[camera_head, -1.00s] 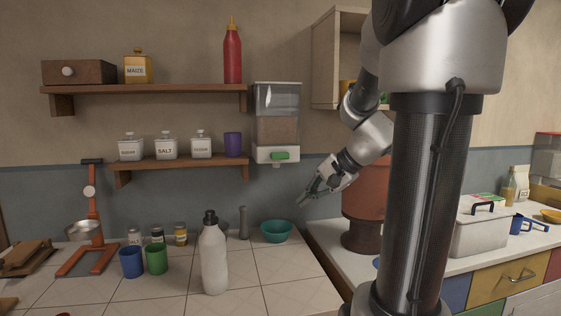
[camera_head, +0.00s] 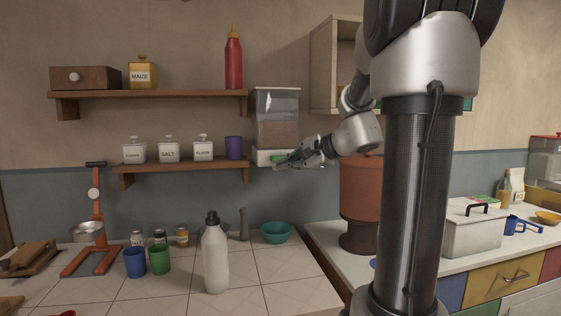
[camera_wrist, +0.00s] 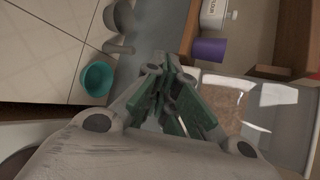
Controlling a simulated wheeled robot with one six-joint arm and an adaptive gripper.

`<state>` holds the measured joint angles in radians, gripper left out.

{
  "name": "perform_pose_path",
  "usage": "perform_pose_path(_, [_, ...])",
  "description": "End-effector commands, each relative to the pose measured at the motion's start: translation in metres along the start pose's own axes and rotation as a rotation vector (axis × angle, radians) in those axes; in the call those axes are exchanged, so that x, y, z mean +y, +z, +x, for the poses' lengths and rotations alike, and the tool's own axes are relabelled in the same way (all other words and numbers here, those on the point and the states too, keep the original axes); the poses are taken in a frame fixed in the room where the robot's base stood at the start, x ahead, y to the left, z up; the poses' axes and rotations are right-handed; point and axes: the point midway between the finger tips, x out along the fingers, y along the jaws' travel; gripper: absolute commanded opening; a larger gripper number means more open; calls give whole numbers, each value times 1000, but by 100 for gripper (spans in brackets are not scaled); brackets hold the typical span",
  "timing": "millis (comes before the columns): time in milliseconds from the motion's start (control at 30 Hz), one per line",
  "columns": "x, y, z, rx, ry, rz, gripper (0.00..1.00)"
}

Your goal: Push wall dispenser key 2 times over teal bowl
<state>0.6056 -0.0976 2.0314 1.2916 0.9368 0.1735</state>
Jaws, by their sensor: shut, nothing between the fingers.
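The wall dispenser (camera_head: 276,121) hangs on the wall right of the shelves, with brown contents behind its clear front. The teal bowl (camera_head: 276,233) stands on the tiled counter below the dispenser. It also shows in the wrist view (camera_wrist: 98,79).
A grey pestle-like object (camera_head: 244,224) stands left of the bowl, and a white bottle (camera_head: 215,258) stands in front. A purple cup (camera_head: 234,148) sits on the lower shelf beside the dispenser. A large terracotta container (camera_head: 361,190) stands right, under my arm.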

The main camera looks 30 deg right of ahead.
Motion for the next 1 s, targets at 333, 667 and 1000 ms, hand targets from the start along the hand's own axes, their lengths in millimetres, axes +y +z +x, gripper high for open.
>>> perform_pose_path(333, [-24,-25,35,-1,2,1,0])
perform_pose_path(667, [-37,-37,52,-2,1,0,0])
perform_pose_path(1000, [-37,-37,52,-1,1,0,0])
